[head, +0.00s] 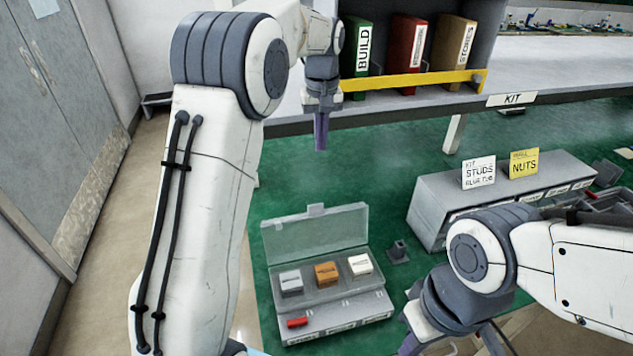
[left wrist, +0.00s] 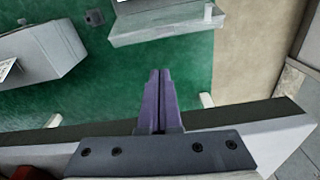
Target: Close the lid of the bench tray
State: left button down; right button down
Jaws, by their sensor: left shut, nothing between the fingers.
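The bench tray (head: 345,312) sits on the green bench in the lower middle of the head view. Its clear lid (head: 315,235) stands raised at the back edge, with a small tab on top. Grey, orange and white blocks sit inside, and a red piece lies at the front left. My left gripper (head: 320,148) is beyond the lid in the picture, pointing down, shut and empty. In the left wrist view its purple fingers (left wrist: 160,75) are together, with part of the lid (left wrist: 165,25) ahead. My right gripper (head: 408,343) is mostly hidden at the bottom edge.
A grey drawer unit (head: 430,205) with STUDS and NUTS cards stands right of the tray. A small dark grey part (head: 398,252) lies between them. A shelf with green, red and tan binders (head: 403,45) and a yellow rail (head: 420,79) is at the back.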

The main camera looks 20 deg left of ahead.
pick_arm(q)
jog(key=shift+n, duration=0.5)
jog(key=f+p, duration=0.2)
jog(key=f, duration=0.4)
jog(key=a+f+p, duration=0.1)
jog(key=f+p, duration=0.2)
jog(key=f, duration=0.3)
jog(key=f+p, duration=0.2)
jog(key=f, duration=0.4)
jog(key=shift+s+a+f+p, duration=0.1)
jog(key=shift+s+a+p, duration=0.05)
jog(key=shift+a+p, duration=0.2)
